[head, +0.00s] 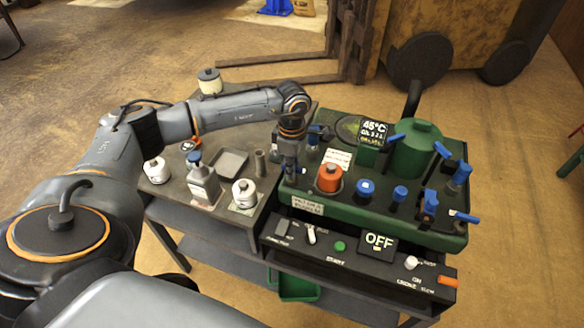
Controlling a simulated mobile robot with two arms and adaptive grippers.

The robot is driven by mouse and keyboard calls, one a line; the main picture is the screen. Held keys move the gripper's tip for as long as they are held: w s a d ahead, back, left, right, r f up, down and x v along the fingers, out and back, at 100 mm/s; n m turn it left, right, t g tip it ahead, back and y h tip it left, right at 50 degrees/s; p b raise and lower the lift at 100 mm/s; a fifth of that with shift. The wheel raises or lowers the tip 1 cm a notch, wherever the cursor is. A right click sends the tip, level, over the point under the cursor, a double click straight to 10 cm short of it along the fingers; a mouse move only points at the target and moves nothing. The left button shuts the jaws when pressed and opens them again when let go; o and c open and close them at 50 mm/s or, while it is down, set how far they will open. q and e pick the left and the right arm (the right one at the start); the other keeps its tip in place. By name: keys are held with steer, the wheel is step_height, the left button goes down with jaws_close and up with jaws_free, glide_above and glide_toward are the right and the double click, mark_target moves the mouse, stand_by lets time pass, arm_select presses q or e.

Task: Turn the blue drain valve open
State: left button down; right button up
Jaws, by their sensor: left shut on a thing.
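My left gripper (290,171) points down at the left end of this unit. It is shut on a small part there, most likely the blue drain valve; the fingers hide nearly all of it, and only bits of blue show beside them. Other blue parts are a round cap (365,187), a lever at the right front (467,217) and an upright handle (430,203). My right gripper is out of view.
An orange cap (329,178) stands close to the right of my left gripper.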

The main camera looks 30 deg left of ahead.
arm_select(q)
steer(key=n+b, duration=0.2)
steer(key=n, duration=0.2)
steer(key=shift+n, duration=0.3)
steer(key=n+b, duration=0.1)
steer(key=n, duration=0.5)
steer(key=shift+b, duration=0.35)
steer(key=n, duration=0.3)
steer(key=shift+n, duration=0.3)
steer(key=shift+n+b, duration=0.4)
steer(key=shift+n, duration=1.2)
steer(key=shift+r, duration=0.1)
steer(key=c, duration=1.4)
jaws_free()
step_height(320, 180, up, 12)
steer(key=shift+f, duration=0.1)
